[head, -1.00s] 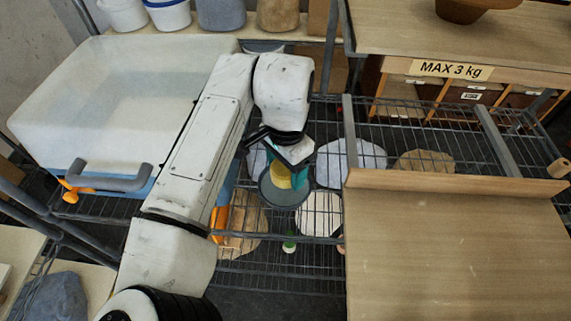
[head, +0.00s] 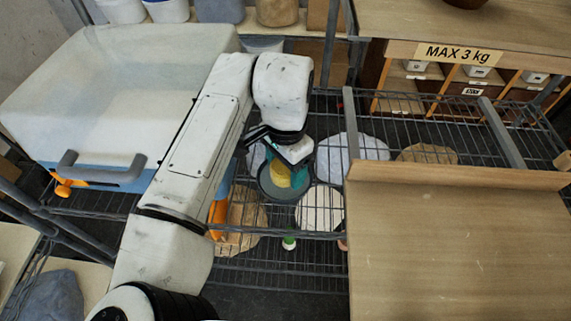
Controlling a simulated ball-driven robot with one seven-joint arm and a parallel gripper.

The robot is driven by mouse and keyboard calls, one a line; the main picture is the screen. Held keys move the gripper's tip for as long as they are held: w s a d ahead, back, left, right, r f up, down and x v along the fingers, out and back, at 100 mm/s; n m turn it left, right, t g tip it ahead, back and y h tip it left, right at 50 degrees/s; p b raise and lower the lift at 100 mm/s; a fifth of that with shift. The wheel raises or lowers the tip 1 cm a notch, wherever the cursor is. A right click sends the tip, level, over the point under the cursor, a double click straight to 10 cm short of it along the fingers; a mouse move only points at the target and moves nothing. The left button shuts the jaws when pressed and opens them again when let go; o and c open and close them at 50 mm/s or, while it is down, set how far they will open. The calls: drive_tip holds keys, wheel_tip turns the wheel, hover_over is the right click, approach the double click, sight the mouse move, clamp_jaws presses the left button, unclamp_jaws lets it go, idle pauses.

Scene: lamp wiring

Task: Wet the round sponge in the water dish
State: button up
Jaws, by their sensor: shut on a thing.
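A round yellow sponge (head: 280,174) shows below the end of my arm in the head view. My gripper (head: 291,165) points down and is shut on the sponge; its fingers are partly hidden by the wrist. A round dark grey-green dish (head: 277,196) lies on the wire shelf directly under the sponge. The sponge appears within the dish's outline, but I cannot tell whether it touches the bottom or any water. A teal part shows beside the sponge.
A large whitish tub (head: 100,100) with a grey handle stands at the left. A wooden board (head: 455,245) with a raised lip lies at the right. Flat pale pieces (head: 320,209) lie around the dish. A shelf marked MAX 3 kg (head: 450,55) stands behind.

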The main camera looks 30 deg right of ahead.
drive_tip(key=shift+f, duration=0.6)
idle(1.8)
drive_tip(key=shift+r, duration=0.1)
drive_tip(key=shift+r+p, duration=3.1)
drive_tip(key=shift+r, duration=0.4)
drive_tip(key=shift+a+f, duration=0.1)
